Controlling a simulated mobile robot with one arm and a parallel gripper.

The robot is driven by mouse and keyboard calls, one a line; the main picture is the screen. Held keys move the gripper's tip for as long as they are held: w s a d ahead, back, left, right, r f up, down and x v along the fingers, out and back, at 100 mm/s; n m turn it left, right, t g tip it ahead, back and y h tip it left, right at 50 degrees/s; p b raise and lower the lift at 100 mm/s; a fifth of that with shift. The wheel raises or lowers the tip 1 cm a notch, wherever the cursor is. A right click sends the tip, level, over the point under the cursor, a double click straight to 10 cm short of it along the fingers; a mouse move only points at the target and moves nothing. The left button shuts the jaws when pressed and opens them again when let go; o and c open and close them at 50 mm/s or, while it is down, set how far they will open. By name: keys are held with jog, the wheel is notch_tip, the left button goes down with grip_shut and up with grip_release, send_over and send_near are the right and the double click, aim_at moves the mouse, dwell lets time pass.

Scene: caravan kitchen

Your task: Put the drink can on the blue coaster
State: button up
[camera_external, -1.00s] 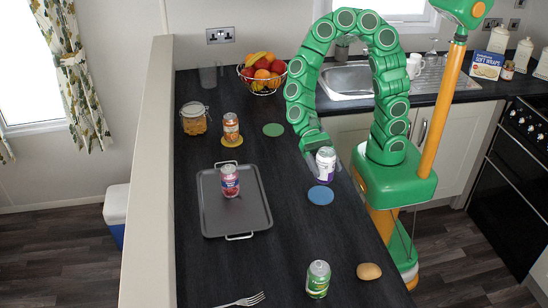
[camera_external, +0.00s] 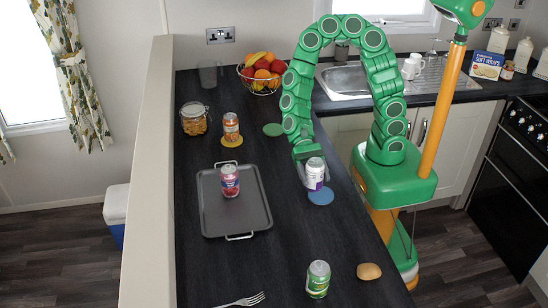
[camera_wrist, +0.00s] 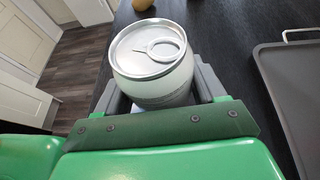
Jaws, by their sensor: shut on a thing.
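A white and purple drink can (camera_external: 315,171) is upright between the fingers of my gripper (camera_external: 312,178), which is shut on it. The blue coaster (camera_external: 322,198) lies on the dark counter near its right edge. The can's base overlaps the rear part of the coaster in the external view; I cannot tell whether it touches or is slightly above. In the wrist view the can (camera_wrist: 150,48) shows its silver top and pull tab, with a finger of my gripper (camera_wrist: 157,92) on each side. The coaster is mostly hidden there.
A grey tray (camera_external: 211,212) with a red can (camera_external: 229,182) stands to the left. A green coaster (camera_external: 273,130) is bare. A green can (camera_external: 318,279) and a potato-like item (camera_external: 369,271) are in front.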

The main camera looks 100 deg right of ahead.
aim_at(317, 191)
jog(key=shift+f, duration=1.6)
jog(key=o, duration=1.3)
jog(key=shift+f, duration=0.15)
jog(key=shift+r, duration=0.2)
jog(key=v, duration=1.2)
